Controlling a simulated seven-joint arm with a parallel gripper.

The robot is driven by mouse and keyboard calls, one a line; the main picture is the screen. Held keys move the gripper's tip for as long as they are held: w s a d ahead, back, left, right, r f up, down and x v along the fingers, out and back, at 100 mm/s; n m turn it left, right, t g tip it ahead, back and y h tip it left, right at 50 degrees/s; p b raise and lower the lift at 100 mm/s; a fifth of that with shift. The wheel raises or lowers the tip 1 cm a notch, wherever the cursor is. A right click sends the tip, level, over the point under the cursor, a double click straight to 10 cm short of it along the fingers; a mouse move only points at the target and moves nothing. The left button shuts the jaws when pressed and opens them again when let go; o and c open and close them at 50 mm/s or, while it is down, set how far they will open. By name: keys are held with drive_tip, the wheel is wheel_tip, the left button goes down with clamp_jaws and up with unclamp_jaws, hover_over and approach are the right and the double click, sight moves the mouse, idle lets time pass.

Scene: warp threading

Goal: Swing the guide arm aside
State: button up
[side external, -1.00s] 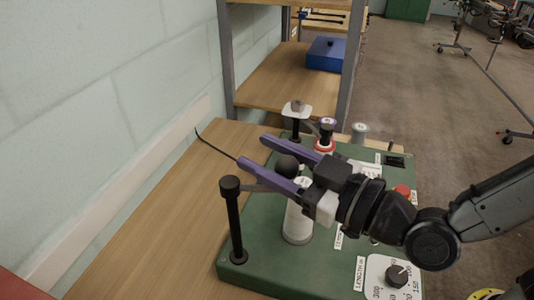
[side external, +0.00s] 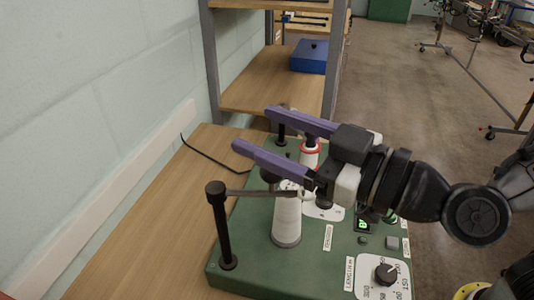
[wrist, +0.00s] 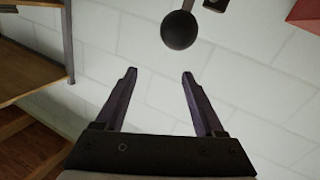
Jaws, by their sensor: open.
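The guide arm (side external: 250,193) is a thin grey bar. It runs right from the capped black post (side external: 221,225) at the near left of the green base, over the white cone spool (side external: 286,222). A black ball knob (side external: 270,176) shows above the bar, partly covered by the near finger. It seems to be the dark ball (wrist: 180,30) in the wrist view, beyond the fingertips. My gripper (side external: 253,128) is open and empty, with purple fingers pointing left above the base; it also shows in the wrist view (wrist: 158,73). The bar's right end is hidden behind my gripper.
The green base (side external: 245,265) carries a length dial (side external: 386,272), a red-ringed spool (side external: 310,153) and a second black post (side external: 282,130). A wooden shelf with a blue box (side external: 309,57) stands behind. The wooden table (side external: 150,235) at left is clear except for a black cable.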

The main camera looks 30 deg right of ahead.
drive_tip(key=shift+r, duration=0.7)
